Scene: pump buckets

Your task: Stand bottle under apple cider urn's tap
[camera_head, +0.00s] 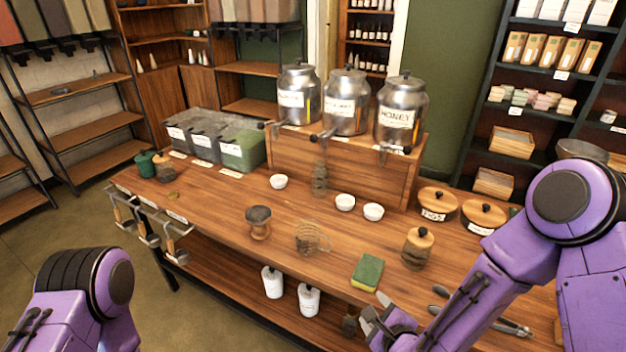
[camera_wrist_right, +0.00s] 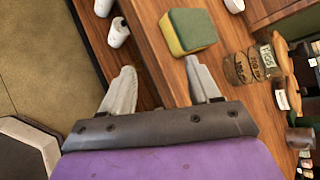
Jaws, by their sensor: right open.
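Three metal urns with black-knobbed lids stand on a wooden riser: a left urn (camera_head: 298,94), a middle urn (camera_head: 346,102) and a right urn (camera_head: 400,114) labelled HONEY. The other two labels are too small to read surely. A see-through, bottle-like vessel (camera_head: 319,180) stands upright on the counter below and in front of the middle urn's tap (camera_head: 326,134); I cannot tell whether it is directly under it. My right gripper (camera_head: 378,318) is open and empty at the counter's front edge; its two fingers (camera_wrist_right: 160,78) show apart in the right wrist view. My left gripper is out of view.
A green-yellow sponge (camera_head: 367,272) lies near my right gripper, also in the wrist view (camera_wrist_right: 190,31). A lidded jar (camera_head: 417,248), small white bowls (camera_head: 345,202) and a wire item (camera_head: 311,238) stand on the counter. White bottles (camera_head: 272,282) stand on the lower shelf.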

